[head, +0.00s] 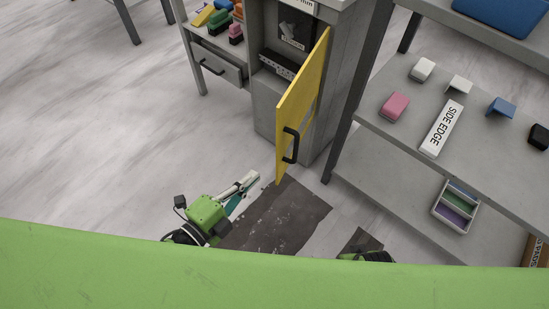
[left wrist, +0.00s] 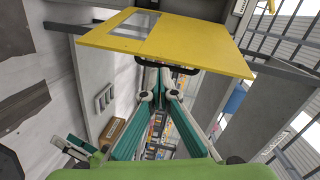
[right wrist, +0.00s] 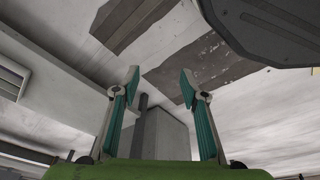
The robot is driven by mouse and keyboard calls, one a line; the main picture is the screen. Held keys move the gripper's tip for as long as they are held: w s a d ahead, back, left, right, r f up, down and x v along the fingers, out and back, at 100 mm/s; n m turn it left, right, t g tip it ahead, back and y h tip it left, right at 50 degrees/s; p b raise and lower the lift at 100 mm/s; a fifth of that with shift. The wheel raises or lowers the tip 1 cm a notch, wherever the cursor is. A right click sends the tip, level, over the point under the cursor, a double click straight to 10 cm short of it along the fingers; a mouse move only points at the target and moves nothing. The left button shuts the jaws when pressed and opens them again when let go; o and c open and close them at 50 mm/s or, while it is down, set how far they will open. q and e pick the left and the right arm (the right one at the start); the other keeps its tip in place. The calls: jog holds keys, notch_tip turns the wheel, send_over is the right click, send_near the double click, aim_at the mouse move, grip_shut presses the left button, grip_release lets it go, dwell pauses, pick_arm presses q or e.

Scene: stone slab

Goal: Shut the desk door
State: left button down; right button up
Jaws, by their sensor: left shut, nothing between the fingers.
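The yellow desk door (head: 305,95) stands open, swung out from the grey desk cabinet (head: 335,75). Its black handle (head: 291,146) is on the door's face near the free edge. My left gripper (head: 252,178) is shut and empty, just left of the door's lower free corner. In the left wrist view the door (left wrist: 190,40) spans the top, and the closed fingertips (left wrist: 153,66) show close to the black handle (left wrist: 130,60); I cannot tell if they touch. My right gripper (right wrist: 160,80) is open and empty, its fingers spread apart; it is mostly hidden in the head view.
A grey shelf (head: 480,170) on the right carries a pink block (head: 395,106), a white "SIDE EDGE" block (head: 441,128) and other small blocks. A drawer (head: 216,68) is left of the cabinet. The floor at left is clear.

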aim_at(292, 133)
pick_arm(q)
jog(key=s+d+r+m+h+b, duration=0.1)
jog(key=s+d+r+m+h, duration=0.25)
jog(key=r, duration=0.35)
jog(key=shift+m+y, duration=0.35)
jog(key=shift+w+d+r+p, duration=0.1)
jog(key=shift+w+d+p, duration=0.3)
jog(key=shift+w, duration=1.2)
jog(key=shift+w+d+p, duration=0.2)
jog(key=shift+w+d, duration=0.35)
jog(key=shift+w, duration=1.05)
jog(key=shift+w+d+r+p, duration=0.1)
jog(key=shift+w+d+p, duration=0.3)
jog(key=shift+w, duration=1.2)
pick_arm(e)
jog(key=shift+s+d+f, duration=0.1)
jog(key=shift+s+f, duration=0.2)
jog(key=shift+f, duration=0.5)
jog(key=shift+s+a+f, duration=0.1)
jog(key=shift+s+f, duration=0.15)
jog(key=shift+f, duration=0.5)
jog(key=shift+s+d+f, duration=0.1)
jog(key=shift+s+f, duration=0.2)
jog(key=shift+f, duration=0.5)
pick_arm(q)
jog(key=shift+a, duration=0.1)
